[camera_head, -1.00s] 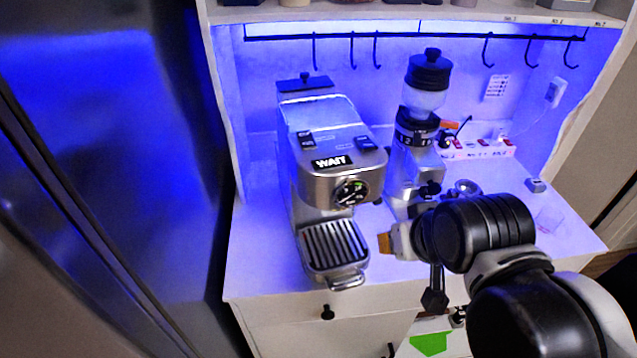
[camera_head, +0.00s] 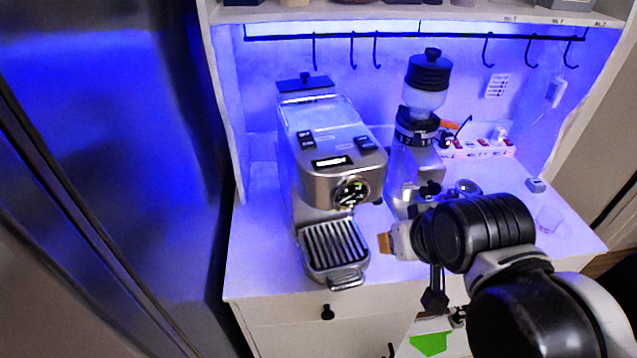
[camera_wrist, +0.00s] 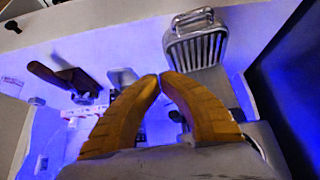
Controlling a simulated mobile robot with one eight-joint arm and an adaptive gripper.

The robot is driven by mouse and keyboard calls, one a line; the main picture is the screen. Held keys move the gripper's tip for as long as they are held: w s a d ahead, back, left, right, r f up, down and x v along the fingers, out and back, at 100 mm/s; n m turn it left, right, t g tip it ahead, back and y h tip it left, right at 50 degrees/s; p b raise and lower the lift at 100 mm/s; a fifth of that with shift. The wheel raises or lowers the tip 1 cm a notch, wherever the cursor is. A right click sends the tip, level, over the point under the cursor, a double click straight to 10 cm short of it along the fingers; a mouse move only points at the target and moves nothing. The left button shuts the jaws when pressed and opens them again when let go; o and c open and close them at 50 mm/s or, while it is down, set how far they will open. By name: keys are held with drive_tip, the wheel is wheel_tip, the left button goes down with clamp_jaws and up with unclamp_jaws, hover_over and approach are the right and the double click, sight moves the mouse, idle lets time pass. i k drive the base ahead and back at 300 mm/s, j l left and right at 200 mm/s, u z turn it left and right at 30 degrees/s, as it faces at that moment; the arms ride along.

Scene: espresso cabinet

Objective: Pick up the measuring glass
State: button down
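The measuring glass (camera_head: 549,220) is a small clear vessel with faint reddish marks. It stands on the right part of the white counter in the head view, and I cannot make it out in the wrist view. My gripper (camera_head: 385,243) is over the front of the counter, in front of the grinder and well to the left of the glass. In the wrist view its two tan fingers (camera_wrist: 159,76) meet at the tips with nothing seen between them.
The espresso machine (camera_head: 330,160) stands left of my gripper, its drip tray (camera_wrist: 196,42) close in the wrist view. The grinder (camera_head: 415,150) stands behind. A brown-handled tool (camera_wrist: 50,75) lies on the counter. A power strip (camera_head: 480,149) and small grey box (camera_head: 536,185) are at the back right.

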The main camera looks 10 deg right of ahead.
sight(553, 226)
drive_tip(key=l+z, duration=0.1)
drive_tip(key=z, duration=1.45)
drive_tip(key=i+l+u, duration=0.1)
drive_tip(key=l, duration=0.25)
drive_tip(key=i+l+u, duration=0.1)
drive_tip(key=l, duration=0.2)
drive_tip(key=i+l, duration=0.2)
drive_tip(key=l, duration=0.15)
drive_tip(key=i+l+u, duration=0.15)
drive_tip(key=l, duration=0.2)
drive_tip(key=k, duration=0.05)
